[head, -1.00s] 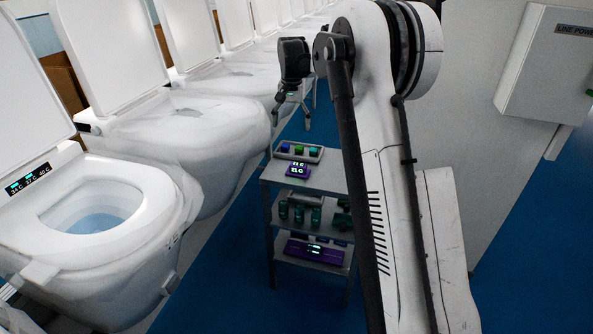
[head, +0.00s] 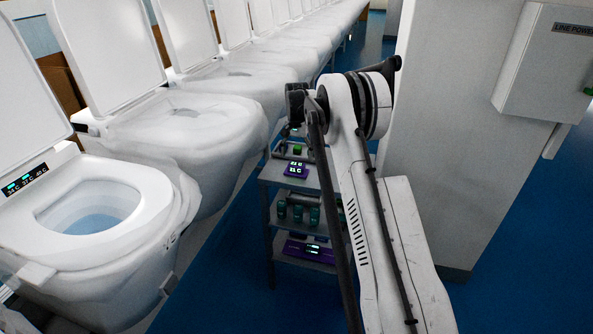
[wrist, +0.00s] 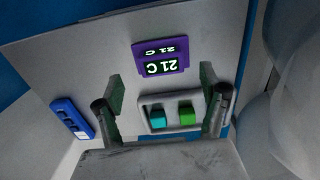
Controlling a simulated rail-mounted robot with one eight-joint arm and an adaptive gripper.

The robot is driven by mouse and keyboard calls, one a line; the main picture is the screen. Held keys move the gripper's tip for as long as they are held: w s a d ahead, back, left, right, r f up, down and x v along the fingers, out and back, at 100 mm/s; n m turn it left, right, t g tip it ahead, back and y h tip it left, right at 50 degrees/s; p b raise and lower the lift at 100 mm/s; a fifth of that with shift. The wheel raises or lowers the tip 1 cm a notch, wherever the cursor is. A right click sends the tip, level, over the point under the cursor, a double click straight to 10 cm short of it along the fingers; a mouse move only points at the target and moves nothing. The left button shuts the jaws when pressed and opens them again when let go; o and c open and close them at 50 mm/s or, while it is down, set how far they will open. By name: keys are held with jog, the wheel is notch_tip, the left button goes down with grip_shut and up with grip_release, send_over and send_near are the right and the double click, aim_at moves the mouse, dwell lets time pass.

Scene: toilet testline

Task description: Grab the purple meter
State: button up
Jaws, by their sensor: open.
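The purple meter (wrist: 160,57) lies on the top shelf of a grey cart, its lit display reading 21 C. In the head view the meter (head: 296,169) is near the front of that shelf. My gripper (wrist: 162,87) is open and empty above the shelf, its fingers wide apart. In the wrist view the meter appears beyond the fingertips, roughly centred between them and apart from them. In the head view my arm hides most of the gripper.
A light tray (wrist: 145,124) with teal and green blocks shows between my fingers, and a blue device (wrist: 73,117) lies left. The cart's lower shelves hold green canisters (head: 298,214) and a purple device (head: 308,250). Toilets (head: 100,215) line the left; a wall box (head: 540,70) is right.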

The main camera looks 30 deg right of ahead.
aim_at(297, 164)
jog(key=shift+w+f, duration=0.15)
jog(key=shift+f, duration=2.9)
jog(key=c, duration=1.4)
jog(key=shift+o, duration=0.2)
jog(key=shift+r, duration=0.1)
